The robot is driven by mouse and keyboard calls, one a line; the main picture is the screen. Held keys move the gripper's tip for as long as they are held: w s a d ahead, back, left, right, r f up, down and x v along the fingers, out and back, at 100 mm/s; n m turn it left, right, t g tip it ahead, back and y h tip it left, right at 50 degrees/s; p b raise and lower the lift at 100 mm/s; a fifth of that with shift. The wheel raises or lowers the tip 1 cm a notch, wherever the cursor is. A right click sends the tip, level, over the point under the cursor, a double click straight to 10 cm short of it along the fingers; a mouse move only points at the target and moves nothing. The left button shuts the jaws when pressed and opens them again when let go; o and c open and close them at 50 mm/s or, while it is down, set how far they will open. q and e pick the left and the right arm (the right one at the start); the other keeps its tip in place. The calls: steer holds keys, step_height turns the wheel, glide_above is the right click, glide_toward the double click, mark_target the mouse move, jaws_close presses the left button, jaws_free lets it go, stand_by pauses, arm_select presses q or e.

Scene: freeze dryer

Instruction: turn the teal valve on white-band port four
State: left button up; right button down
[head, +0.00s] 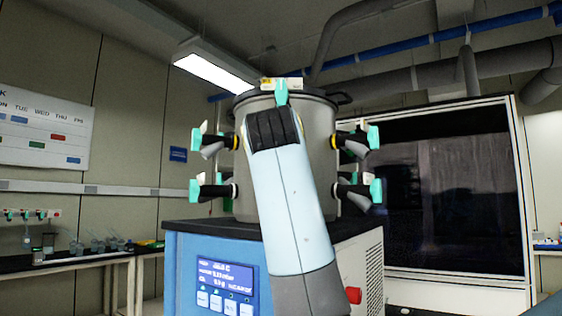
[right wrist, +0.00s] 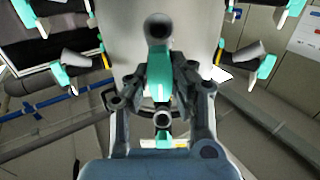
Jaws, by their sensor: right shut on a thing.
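In the head view the pale arm of my right gripper rises in front of the grey chamber (head: 316,140) and covers the front ports. The right wrist view shows my right gripper (right wrist: 160,80) with its dark fingers shut on a teal valve (right wrist: 158,72). A dark round nozzle (right wrist: 158,27) sticks out at the valve's end. My left gripper is not in view.
Teal-valved ports stand out on both sides of the chamber: upper left (head: 196,140), lower left (head: 194,189), upper right (head: 373,137) and lower right (head: 376,190). The upper side ports have yellow bands, the lower ones pale bands. The blue control panel (head: 228,287) is below.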

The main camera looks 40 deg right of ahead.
steer(key=c, duration=1.5)
jaws_free()
steer(key=shift+w, duration=0.1)
step_height(320, 180, up, 10)
steer(key=shift+f, duration=0.1)
